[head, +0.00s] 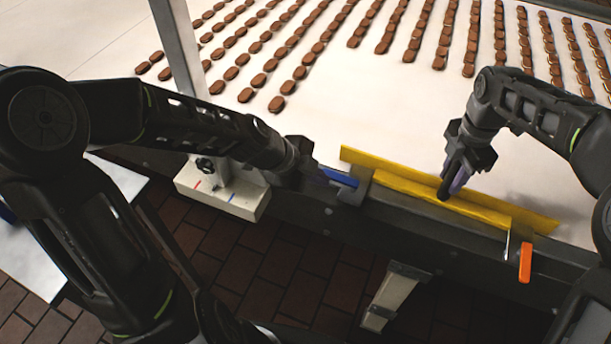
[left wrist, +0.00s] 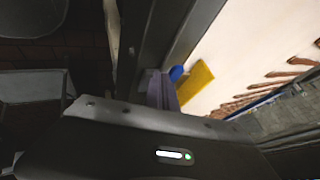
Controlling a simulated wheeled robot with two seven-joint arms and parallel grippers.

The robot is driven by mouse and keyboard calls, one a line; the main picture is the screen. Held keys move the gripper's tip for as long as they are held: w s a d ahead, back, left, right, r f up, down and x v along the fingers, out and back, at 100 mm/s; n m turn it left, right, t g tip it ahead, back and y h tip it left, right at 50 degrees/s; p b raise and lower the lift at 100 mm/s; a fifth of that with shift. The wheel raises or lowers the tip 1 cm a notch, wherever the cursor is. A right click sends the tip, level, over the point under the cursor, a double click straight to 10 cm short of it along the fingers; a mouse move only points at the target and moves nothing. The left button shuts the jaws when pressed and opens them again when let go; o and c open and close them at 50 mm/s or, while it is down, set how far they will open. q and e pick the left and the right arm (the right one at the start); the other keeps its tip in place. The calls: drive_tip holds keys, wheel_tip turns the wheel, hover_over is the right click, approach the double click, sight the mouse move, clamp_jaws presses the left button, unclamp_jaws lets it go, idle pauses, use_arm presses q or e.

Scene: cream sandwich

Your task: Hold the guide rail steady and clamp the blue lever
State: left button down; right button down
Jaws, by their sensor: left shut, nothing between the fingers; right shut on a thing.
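The yellow guide rail (head: 400,184) lies along the near edge of the white conveyor, right of centre in the head view. Its end also shows in the left wrist view (left wrist: 196,86). My right gripper (head: 449,188) is shut on the rail near its middle. The blue lever (head: 340,177) lies at the left end of the rail, by a dark bracket. A bit of it shows in the left wrist view (left wrist: 176,73). My left gripper (head: 318,174) is shut and empty, with its fingertips at the lever's left end. Whether they touch the lever I cannot tell.
An orange lever (head: 525,262) hangs at the rail's right end. A white box (head: 222,198) with a knob sits left of my left gripper, below a metal post (head: 181,50). Rows of brown cream sandwiches (head: 276,104) lie on the conveyor (head: 350,110) behind.

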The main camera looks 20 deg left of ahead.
sight(458, 166)
drive_tip(key=shift+a+r, duration=0.1)
use_arm(q)
drive_tip(key=s+a+r, duration=0.4)
drive_tip(key=s+r, duration=0.3)
drive_tip(key=s, duration=0.1)
drive_tip(key=shift+r, duration=0.35)
drive_tip(key=shift+w, duration=0.1)
use_arm(e)
drive_tip(key=c, duration=0.9)
unclamp_jaws()
drive_tip(key=shift+c, duration=0.2)
wheel_tip(458, 166, up, 4)
drive_tip(key=p, duration=0.2)
drive_tip(key=shift+f+p, duration=0.25)
drive_tip(key=shift+p, duration=0.05)
drive_tip(key=shift+r, duration=2.7)
use_arm(q)
wheel_tip(458, 166, up, 2)
drive_tip(key=shift+r, duration=0.25)
